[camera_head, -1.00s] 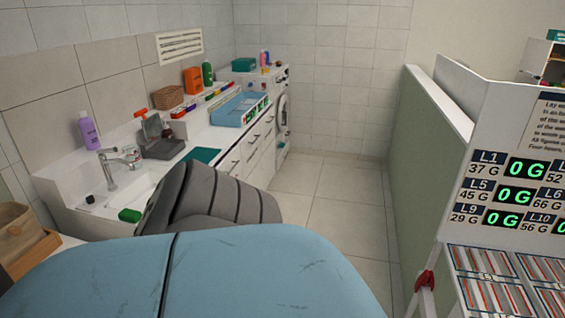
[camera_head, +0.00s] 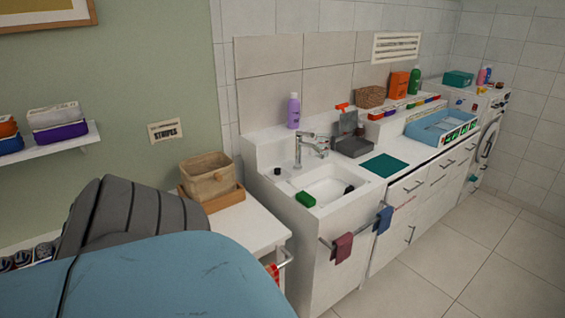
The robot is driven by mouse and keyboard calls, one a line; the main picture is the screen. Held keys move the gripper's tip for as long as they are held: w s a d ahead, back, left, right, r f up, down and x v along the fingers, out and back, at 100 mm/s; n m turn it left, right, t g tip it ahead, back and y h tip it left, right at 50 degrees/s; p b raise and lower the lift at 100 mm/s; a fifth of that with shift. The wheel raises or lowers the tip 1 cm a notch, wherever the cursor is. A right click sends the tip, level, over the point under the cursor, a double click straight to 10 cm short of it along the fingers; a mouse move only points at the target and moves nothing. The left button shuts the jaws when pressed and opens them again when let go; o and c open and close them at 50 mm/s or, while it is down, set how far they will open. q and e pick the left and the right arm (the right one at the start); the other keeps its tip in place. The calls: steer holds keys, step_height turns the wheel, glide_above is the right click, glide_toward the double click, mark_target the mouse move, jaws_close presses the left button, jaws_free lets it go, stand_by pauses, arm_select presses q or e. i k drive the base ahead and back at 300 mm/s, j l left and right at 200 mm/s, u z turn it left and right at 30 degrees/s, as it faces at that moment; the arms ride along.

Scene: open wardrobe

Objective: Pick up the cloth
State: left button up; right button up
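A maroon cloth (camera_head: 343,248) hangs over the rail on the front of the sink unit. A blue cloth (camera_head: 383,220) hangs further right on a rail. A flat teal piece (camera_head: 384,165), possibly a cloth or mat, lies on the counter right of the basin. I cannot tell which of these the task means. Neither of my grippers is in view.
The white sink (camera_head: 330,187) holds a dark object, with a green sponge (camera_head: 306,200) on its rim. A wicker basket (camera_head: 207,178) sits on a side table left of it. A purple bottle (camera_head: 294,111) stands behind. The tiled floor (camera_head: 455,265) at right is clear.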

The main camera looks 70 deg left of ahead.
mark_target(344, 242)
steer(key=u, duration=1.55)
steer(key=i+z, duration=0.1)
steer(key=i, duration=0.15)
